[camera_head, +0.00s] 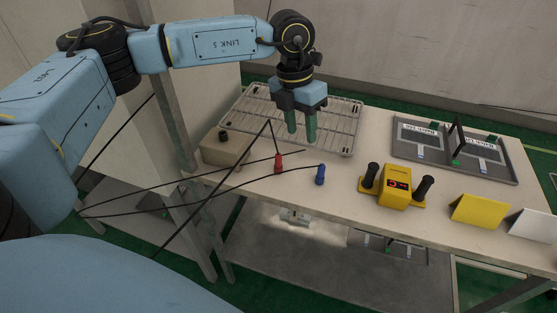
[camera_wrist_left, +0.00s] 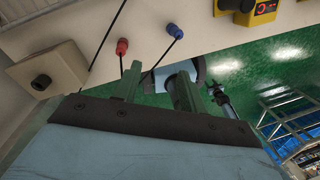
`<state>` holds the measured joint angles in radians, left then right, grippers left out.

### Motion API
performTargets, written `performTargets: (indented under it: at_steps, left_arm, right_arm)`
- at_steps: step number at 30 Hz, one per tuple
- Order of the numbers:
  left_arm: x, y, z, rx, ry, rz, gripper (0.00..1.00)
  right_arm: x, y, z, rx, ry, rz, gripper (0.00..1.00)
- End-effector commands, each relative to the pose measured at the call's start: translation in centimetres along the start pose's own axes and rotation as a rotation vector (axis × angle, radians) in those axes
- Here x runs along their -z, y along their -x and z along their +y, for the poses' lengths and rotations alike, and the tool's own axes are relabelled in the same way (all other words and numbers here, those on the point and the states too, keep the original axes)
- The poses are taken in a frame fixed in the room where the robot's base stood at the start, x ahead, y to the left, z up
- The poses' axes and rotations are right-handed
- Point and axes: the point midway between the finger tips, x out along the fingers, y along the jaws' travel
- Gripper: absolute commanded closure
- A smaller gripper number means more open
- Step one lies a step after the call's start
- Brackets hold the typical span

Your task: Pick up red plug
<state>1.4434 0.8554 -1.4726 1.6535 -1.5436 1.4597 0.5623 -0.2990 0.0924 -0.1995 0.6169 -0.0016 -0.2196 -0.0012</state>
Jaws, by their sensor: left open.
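The red plug (camera_head: 278,163) stands upright near the front left of the table, with a black cable running from it. It also shows in the left wrist view (camera_wrist_left: 122,46), just beyond the tip of one finger. My left gripper (camera_head: 301,133) points down over the wire rack's front part, behind and slightly right of the red plug. Its two green fingers are apart with nothing between them; they also show in the left wrist view (camera_wrist_left: 157,84). The gripper is clear of the plug. My right gripper is not in view.
A blue plug (camera_head: 320,175) stands right of the red one. A beige box (camera_head: 222,148) with a black knob is at the left. A wire rack (camera_head: 345,127) lies behind. A yellow device (camera_head: 395,187) with black handles, a grey tray (camera_head: 440,170) and yellow (camera_head: 480,210) and white signs are right.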

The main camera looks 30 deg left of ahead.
Motion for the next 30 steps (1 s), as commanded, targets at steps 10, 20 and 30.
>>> performTargets:
  at_steps: [10, 20, 30]
  left_arm:
    - [0.9, -0.3, 5.2, -0.164, 0.073, 0.042, 0.59]
    - [1.0, -5.3, 5.9, -0.16, 0.07, 0.037, 0.59]
    - [2.0, -8.9, 6.7, -0.16, 0.07, 0.039, 0.59]
  right_arm:
    - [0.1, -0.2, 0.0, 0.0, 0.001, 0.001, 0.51]
    - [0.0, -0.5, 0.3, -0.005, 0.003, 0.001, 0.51]
    - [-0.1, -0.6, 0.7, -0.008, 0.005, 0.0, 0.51]
